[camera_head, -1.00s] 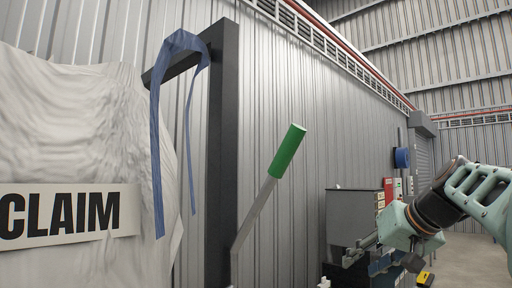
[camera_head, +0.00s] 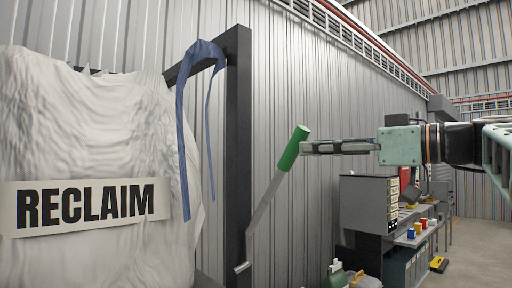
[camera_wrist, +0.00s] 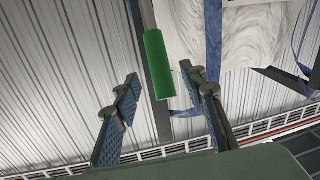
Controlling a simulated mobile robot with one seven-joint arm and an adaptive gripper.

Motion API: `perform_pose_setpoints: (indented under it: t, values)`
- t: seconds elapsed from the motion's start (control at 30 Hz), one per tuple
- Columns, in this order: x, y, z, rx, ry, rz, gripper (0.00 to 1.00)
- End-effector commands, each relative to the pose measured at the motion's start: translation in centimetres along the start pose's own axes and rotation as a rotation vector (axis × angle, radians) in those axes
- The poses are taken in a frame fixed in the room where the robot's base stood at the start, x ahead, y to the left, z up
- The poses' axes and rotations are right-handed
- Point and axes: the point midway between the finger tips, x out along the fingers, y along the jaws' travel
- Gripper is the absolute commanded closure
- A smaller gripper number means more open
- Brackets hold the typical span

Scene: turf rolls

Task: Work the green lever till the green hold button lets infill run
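The green lever has a green cylindrical grip (camera_head: 293,148) on a grey metal rod (camera_head: 262,205), which leans up and to the right beside the dark post. My gripper (camera_head: 305,148) reaches in from the right, level, with its fingertips at the green grip. In the wrist view the gripper (camera_wrist: 160,80) is open, and the green grip (camera_wrist: 158,66) shows between the two fingertips with a gap on each side. I cannot tell whether a finger touches it. I cannot make out a green hold button in either view.
A white bulk bag with a RECLAIM sign (camera_head: 88,205) hangs at the left from a dark post (camera_head: 238,150) with blue straps (camera_head: 183,130). A grey cabinet (camera_head: 365,203) and a bench with coloured cups (camera_head: 418,228) stand right of the lever. Containers sit below.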

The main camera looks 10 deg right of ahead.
Motion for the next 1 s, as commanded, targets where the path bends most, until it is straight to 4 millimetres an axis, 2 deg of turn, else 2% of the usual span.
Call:
perform_pose_setpoints:
  t: [0.1, 0.3, 0.5, 0.73, 1.0]
  values:
    - [2.4, -0.1, -0.1, 0.002, -0.001, -0.003, 0.61]
    - [5.2, 0.0, 0.0, 0.003, -0.002, -0.001, 0.61]
    - [6.2, 0.0, 0.1, 0.002, -0.002, 0.001, 0.61]
    - [6.2, 0.1, 0.1, 0.002, -0.002, 0.002, 0.61]
    - [6.2, 0.0, 0.1, 0.002, -0.002, 0.002, 0.91]
